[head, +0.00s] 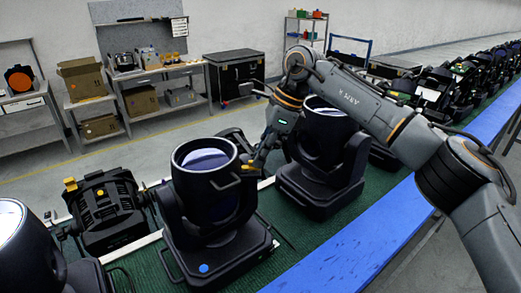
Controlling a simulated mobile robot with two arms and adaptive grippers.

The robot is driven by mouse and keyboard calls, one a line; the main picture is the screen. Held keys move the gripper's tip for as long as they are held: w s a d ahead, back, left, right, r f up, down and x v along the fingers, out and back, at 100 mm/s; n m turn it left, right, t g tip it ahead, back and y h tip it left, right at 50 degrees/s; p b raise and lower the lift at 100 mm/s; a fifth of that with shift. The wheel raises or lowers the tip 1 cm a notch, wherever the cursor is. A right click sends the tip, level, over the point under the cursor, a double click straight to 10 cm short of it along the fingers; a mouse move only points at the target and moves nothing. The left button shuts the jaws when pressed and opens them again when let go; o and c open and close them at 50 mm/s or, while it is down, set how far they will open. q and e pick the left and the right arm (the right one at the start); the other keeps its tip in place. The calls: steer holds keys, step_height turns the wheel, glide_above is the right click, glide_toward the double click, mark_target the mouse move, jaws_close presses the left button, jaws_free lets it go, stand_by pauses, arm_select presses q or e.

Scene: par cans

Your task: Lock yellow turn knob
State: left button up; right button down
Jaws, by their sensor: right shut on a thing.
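A black moving-head light (208,200) with an open round top stands upright on the green conveyor belt in the middle of the view. My right gripper (253,166) reaches down from the upper right to the right side of this light's head. Its fingers are shut at the yellow turn knob there, which is small and mostly hidden by the fingers. I cannot tell how far the knob is turned. Another yellow knob (70,184) shows on the black light fixture (105,209) at the left. My left gripper is out of view.
A similar light (322,150) stands close on the right, behind my right arm. Part of another is at the left edge. A blue rail (345,245) edges the green belt (290,232). Shelves, a workbench and a black case (234,77) stand along the back wall.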

steer(key=shift+r, duration=0.1)
stand_by(0.4)
steer(key=c, duration=1.5)
jaws_free()
steer(key=shift+o, duration=0.2)
steer(key=v, duration=1.2)
steer(key=shift+w+d, duration=0.1)
